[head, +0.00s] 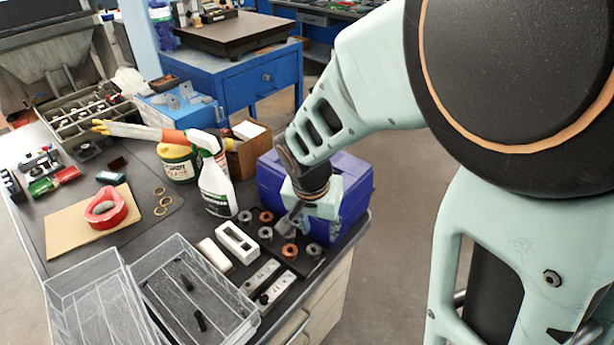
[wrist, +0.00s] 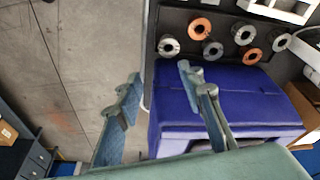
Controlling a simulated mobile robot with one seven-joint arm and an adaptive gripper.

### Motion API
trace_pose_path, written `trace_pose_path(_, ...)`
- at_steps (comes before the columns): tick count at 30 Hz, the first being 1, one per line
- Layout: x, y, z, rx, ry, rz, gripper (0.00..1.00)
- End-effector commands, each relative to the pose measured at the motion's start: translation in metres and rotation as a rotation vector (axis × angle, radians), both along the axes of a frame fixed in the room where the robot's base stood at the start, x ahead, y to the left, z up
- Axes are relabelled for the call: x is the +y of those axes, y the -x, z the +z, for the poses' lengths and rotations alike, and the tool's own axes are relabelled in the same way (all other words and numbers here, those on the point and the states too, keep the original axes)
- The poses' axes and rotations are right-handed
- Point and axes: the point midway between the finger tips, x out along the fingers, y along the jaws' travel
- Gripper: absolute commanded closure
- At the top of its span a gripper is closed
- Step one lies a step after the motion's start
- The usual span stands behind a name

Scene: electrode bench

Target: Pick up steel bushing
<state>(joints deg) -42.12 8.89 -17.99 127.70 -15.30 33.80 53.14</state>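Several ring-shaped bushings sit on a dark tray at the bench's edge, some steel grey and some copper coloured. In the wrist view, steel bushings show at the tray's left end (wrist: 168,46), in the middle (wrist: 212,47), at the back (wrist: 243,34) and at the right (wrist: 281,42). Copper bushings (wrist: 199,29) sit among them. In the head view, a steel bushing (head: 314,250) lies at the tray's right. My gripper (wrist: 160,79) is open with nothing between its fingers. In the head view, my gripper (head: 287,222) is above the tray, partly hiding it.
A blue-purple box (head: 355,190) stands close beside the tray, beneath my wrist. A spray bottle (head: 217,190) stands behind. White slotted blocks (head: 237,243) and wire baskets (head: 190,290) occupy the bench's front. Open floor lies right of the bench.

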Motion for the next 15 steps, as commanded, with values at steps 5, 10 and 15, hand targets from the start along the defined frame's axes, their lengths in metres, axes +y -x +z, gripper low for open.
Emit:
trace_pose_path(5, 0.006, -0.002, 0.002, -0.004, -0.02, 0.017, 0.65)
trace_pose_path(10, 0.005, -0.006, -0.016, -0.001, -0.02, 0.022, 0.65)
trace_pose_path(15, 0.003, -0.013, -0.04, -0.002, -0.021, 0.02, 0.65)
